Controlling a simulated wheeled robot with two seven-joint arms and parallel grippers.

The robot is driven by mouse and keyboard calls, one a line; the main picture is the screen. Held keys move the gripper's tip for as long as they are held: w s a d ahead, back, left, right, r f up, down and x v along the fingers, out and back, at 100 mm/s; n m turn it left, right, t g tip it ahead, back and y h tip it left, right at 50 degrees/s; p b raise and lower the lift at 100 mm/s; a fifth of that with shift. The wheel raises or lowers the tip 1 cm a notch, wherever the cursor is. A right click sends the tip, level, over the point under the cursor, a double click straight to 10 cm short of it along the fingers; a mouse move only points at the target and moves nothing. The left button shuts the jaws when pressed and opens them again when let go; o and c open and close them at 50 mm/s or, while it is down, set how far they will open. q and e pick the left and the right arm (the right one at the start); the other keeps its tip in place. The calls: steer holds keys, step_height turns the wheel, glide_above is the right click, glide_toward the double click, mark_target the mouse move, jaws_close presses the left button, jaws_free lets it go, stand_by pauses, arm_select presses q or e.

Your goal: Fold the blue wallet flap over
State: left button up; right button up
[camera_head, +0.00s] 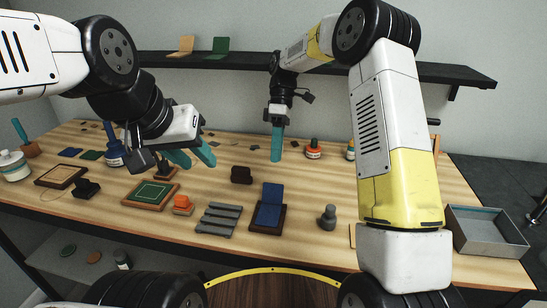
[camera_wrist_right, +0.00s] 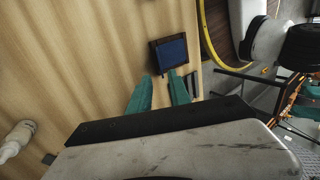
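The blue wallet (camera_head: 268,215) lies on a dark brown base near the front middle of the table. Its blue flap (camera_head: 273,193) stands raised at the far side. In the right wrist view the blue wallet (camera_wrist_right: 172,50) shows on its dark base, just beyond the fingertips. My right gripper (camera_head: 277,158) points down over the table behind the wallet, apart from it. The right wrist view shows its two teal fingers (camera_wrist_right: 161,76) apart with nothing between them. My left gripper (camera_head: 200,162) is open and empty, above the table left of the wallet.
A grey slatted rack (camera_head: 218,219) and an orange-topped stamp (camera_head: 182,205) lie left of the wallet. A dark brown block (camera_head: 241,175) sits behind it, a grey stamp (camera_head: 328,217) to its right. A grey open box (camera_head: 485,232) stands at the right.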

mark_target(273, 188)
steer(key=x, duration=0.7)
steer(key=shift+r, duration=0.1)
steer(key=shift+c, duration=0.8)
jaws_close()
steer(key=shift+s+a+r+t+h, duration=0.1)
steer(key=shift+s+r+t+h, duration=0.05)
steer(key=shift+s+t, duration=0.4)
steer(key=shift+s+r+t+h, duration=0.2)
steer(key=shift+s+t, duration=0.2)
steer(key=shift+t, duration=0.15)
steer(key=s+t, duration=0.2)
steer(key=t, duration=0.1)
steer(key=shift+s+a+r+t+h, duration=0.1)
steer(key=shift+s+a+t+h, duration=0.1)
steer(key=shift+a+t+h, duration=0.1)
steer(key=s+t, duration=0.2)
steer(key=shift+a+t+h, duration=0.2)
steer(key=shift+t+h, duration=0.05)
steer(key=shift+t, duration=0.15)
steer(key=shift+s+a+f+t, duration=0.1)
steer(key=shift+s+f+t, duration=0.25)
steer(key=shift+t, duration=0.3)
steer(key=shift+s+f+t, duration=0.2)
steer(key=shift+s+t, duration=0.25)
steer(key=shift+t, duration=0.2)
steer(key=shift+h, duration=0.3)
